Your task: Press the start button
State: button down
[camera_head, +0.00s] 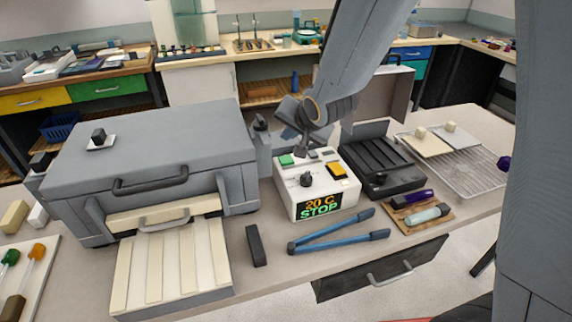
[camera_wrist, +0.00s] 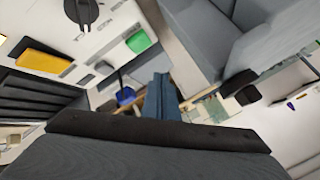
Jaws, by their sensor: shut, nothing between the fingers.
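A white control box (camera_head: 318,190) stands mid-table, with a front display (camera_head: 320,206) reading "20 C" and "STOP". Its sloped top carries a green button (camera_head: 286,160) at back left, a yellow-orange button (camera_head: 336,171) on the right and a black knob (camera_head: 306,180). Button labels are not legible. My gripper (camera_head: 301,152) is shut and empty, pointing down by the box's back edge, just right of the green button; contact cannot be told. In the wrist view, the shut fingers (camera_wrist: 161,92) are apart in the picture from the green button (camera_wrist: 139,41) and yellow button (camera_wrist: 43,60).
A large grey kiln-like case (camera_head: 150,145) stands left of the box. A black open-lidded case (camera_head: 385,160) is on the right. Blue-handled tongs (camera_head: 335,232) lie in front, beside a dark block (camera_head: 256,245). A wire rack (camera_head: 465,170) is at far right.

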aim_at(288, 161)
notch_tip(288, 161, down, 4)
jog(key=b, duration=0.3)
jog(key=shift+f+b, duration=0.4)
jog(key=shift+f, duration=0.05)
jog(key=shift+f, duration=0.1)
dwell(1.5)
jog(key=shift+f, duration=0.3)
jog(key=shift+f+b, duration=0.35)
jog(key=shift+f, duration=0.2)
dwell(0.7)
jog(key=shift+r, duration=0.1)
jog(key=shift+r+p, duration=0.85)
jog(key=shift+p, duration=0.15)
